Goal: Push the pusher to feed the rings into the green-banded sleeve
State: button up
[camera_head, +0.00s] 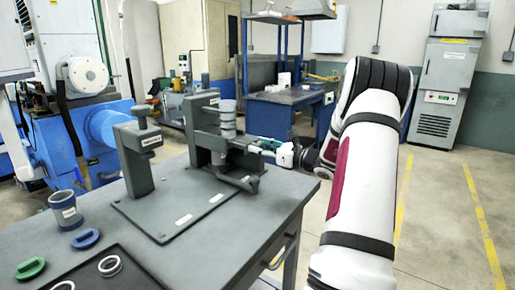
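A grey fixture (205,128) stands at the far right of the table, with a stacked grey cylinder (228,118) rising from it. A small green-banded part (268,143), which looks like the sleeve, sits at the fixture's right side. A grey rod-like piece (240,181) sticks out low at the fixture's front; I cannot tell whether it is the pusher. My gripper (287,154) is at the right end of the green-banded part, very close to it or touching it. My gripper is small and partly hidden by my arm, so its finger opening does not show.
A grey post (135,150) stands on the base plate (168,216). At the table's left are a blue-banded cup (65,212), a blue cap (85,238), a green cap (30,268) and pale rings (110,265) on a dark tray. Open floor lies to the right.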

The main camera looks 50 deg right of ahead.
aim_at(252, 144)
jog(key=c, duration=0.5)
jog(key=shift+w, duration=0.15)
jog(key=shift+w+a+b, duration=0.15)
jog(key=shift+w+b, duration=0.2)
jog(key=shift+w, duration=1.2)
jog(key=shift+w+a+b, duration=0.1)
jog(key=shift+w+b, duration=0.2)
jog(key=shift+w, duration=1.2)
jog(key=shift+s+d+p, duration=0.15)
jog(key=shift+s+p, duration=0.4)
jog(key=shift+s, duration=1.1)
jog(key=shift+s+d+p, duration=0.15)
jog(key=shift+s+p, duration=0.4)
jog(key=shift+s, duration=1.05)
jog(key=o, duration=1.1)
jog(key=shift+c, duration=0.2)
